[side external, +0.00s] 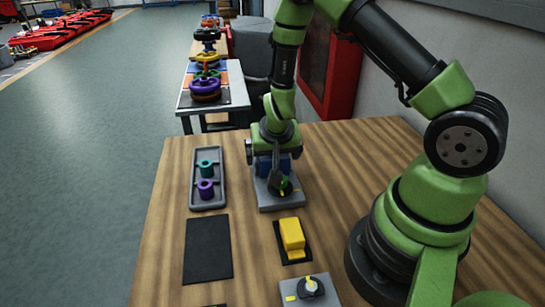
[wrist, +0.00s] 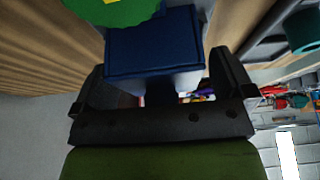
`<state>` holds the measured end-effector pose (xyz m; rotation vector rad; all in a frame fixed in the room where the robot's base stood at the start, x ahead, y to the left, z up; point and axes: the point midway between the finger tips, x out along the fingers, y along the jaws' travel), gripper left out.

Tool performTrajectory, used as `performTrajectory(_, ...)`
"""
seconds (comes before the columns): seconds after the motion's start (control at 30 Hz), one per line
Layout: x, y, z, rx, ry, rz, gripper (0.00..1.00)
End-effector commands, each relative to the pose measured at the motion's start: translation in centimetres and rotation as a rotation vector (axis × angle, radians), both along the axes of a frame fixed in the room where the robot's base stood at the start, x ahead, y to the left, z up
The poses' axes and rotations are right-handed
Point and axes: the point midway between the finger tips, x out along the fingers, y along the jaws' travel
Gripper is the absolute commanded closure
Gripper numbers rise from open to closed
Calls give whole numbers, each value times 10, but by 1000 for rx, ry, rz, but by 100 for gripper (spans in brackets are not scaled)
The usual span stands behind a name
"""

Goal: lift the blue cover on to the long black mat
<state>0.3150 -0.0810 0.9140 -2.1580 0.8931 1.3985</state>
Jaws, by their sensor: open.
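The blue cover (side external: 284,166) stands on a grey base plate (side external: 268,204) near the far end of the wooden table, partly hidden by my gripper. My gripper (side external: 271,163) is right at the cover, pointing down, with its jaws open. In the wrist view, the blue cover (wrist: 155,45) shows between and just beyond the two spread fingers of my gripper (wrist: 160,75). I cannot tell whether either finger touches it. A green knob (side external: 280,183) sits on the same plate, in front of the cover. The long black mat (side external: 208,250) lies bare, nearer the camera and to the left.
A grey tray (side external: 208,165) with a teal ring (side external: 206,167) and a purple ring (side external: 206,188) lies left of the plate. A yellow block (side external: 292,235) rests on a smaller black mat. A grey plate with a dial (side external: 311,287) is at the front edge.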

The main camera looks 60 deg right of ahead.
Motion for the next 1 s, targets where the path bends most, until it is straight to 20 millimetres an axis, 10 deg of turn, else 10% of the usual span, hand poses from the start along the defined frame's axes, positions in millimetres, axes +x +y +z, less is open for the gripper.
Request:
performTrajectory(0.07,0,0,0,0,0,0,2)
performTrajectory(0.3,0,0,0,0,0,0,57)
performTrajectory(1.0,0,0,32,-1,-3,-4,58)
